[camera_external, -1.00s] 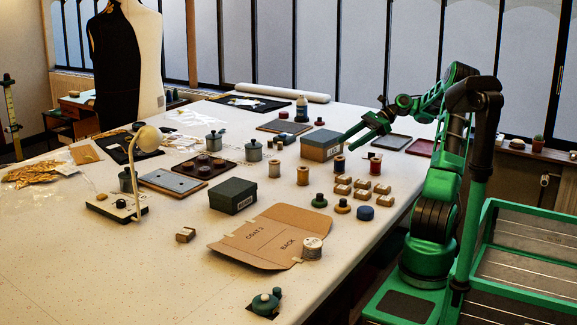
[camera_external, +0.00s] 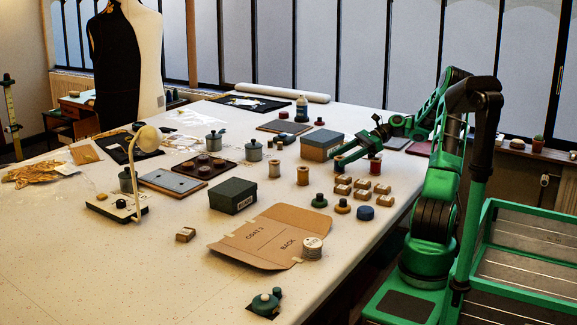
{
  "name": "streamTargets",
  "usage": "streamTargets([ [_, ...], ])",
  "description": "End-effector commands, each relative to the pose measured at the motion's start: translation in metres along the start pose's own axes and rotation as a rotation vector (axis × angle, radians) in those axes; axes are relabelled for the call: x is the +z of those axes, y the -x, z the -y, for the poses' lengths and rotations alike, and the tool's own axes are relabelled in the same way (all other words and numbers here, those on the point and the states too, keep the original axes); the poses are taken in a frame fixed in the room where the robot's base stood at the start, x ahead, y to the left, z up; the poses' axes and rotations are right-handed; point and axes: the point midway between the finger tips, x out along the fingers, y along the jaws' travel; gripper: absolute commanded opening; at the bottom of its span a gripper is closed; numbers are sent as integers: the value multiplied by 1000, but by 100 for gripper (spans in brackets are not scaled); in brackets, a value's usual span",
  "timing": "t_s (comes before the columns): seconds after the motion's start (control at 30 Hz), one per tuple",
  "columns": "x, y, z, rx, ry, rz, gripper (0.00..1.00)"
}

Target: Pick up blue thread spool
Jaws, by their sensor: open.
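The blue thread spool (camera_external: 339,171) stands upright on the table just in front of the grey-green box, left of the red spool. It is mostly hidden by my green fingers. My gripper (camera_external: 338,160) is open and low, with its fingertips at the spool. Whether the fingers straddle the spool or only overlap it in this view, I cannot tell.
The lidded box (camera_external: 321,146) is close behind the fingers.

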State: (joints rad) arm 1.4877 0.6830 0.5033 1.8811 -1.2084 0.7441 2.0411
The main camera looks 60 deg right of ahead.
Motion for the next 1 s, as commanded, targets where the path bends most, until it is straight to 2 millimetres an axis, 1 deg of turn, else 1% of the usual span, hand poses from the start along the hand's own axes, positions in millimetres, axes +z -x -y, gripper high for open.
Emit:
streamTargets([
  [0.17, 1, -9, -1, 2, 1, 0, 55],
  [0.4, 1, -42, -2, 3, -1, 1, 55],
  [0.5, 1, -51, -1, -1, 1, 0, 55],
  [0.73, 0, -53, -1, -2, 1, 0, 55],
  [0.77, 0, -52, -1, -2, 1, 0, 47],
  [0.8, 0, -52, -1, -2, 1, 0, 38],
  [0.87, 0, -52, -1, -1, 1, 0, 23],
  [0.9, 0, -52, -1, -2, 1, 0, 14],
  [0.93, 0, -52, -1, -1, 1, 0, 10],
  [1.0, 0, -52, -1, -2, 1, 0, 10],
])
